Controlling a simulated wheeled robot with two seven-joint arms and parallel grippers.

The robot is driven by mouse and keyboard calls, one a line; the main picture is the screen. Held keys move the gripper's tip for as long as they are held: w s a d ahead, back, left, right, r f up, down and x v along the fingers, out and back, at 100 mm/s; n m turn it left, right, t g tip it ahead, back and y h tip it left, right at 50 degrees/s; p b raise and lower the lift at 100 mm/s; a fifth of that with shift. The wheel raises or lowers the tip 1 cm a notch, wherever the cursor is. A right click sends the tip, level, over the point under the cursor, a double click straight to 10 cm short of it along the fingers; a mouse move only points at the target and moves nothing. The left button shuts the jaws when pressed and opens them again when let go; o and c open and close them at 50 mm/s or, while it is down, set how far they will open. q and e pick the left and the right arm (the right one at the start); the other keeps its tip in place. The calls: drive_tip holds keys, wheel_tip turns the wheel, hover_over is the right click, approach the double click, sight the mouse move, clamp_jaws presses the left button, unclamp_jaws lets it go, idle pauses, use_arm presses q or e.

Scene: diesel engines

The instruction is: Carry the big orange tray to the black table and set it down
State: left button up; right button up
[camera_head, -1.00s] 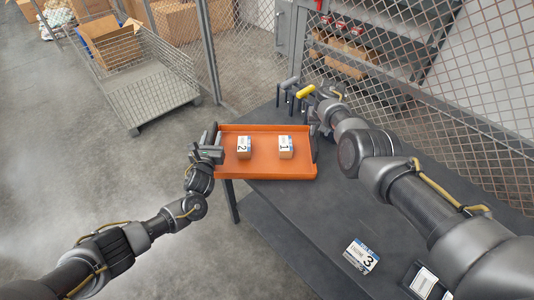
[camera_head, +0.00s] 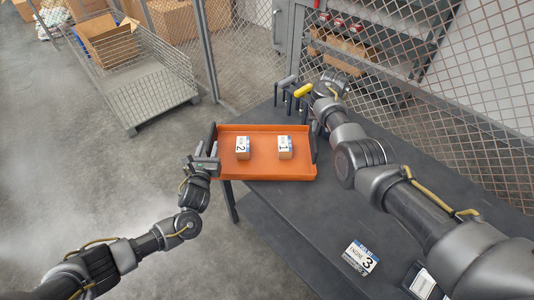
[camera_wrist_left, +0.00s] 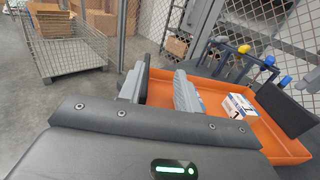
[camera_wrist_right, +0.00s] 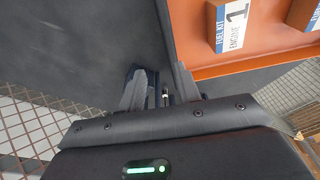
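The big orange tray (camera_head: 264,168) rests level on the black table (camera_head: 335,215) at its far left end. Two small labelled boxes, 2 (camera_head: 243,148) and 1 (camera_head: 285,148), stand in it. The tray has a dark upright handle at each short side.
Several posts with coloured knobs (camera_head: 303,90) stand behind the tray. A mesh fence (camera_head: 440,80) runs behind the table. A wire cage (camera_head: 145,85) stands on the floor at left.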

drive_tip(key=r, duration=0.5)
drive_tip(key=shift+s+a, duration=0.35)
drive_tip(key=shift+a, duration=0.05)
drive_tip(key=shift+f, duration=0.1)
drive_tip(key=shift+a, duration=0.1)
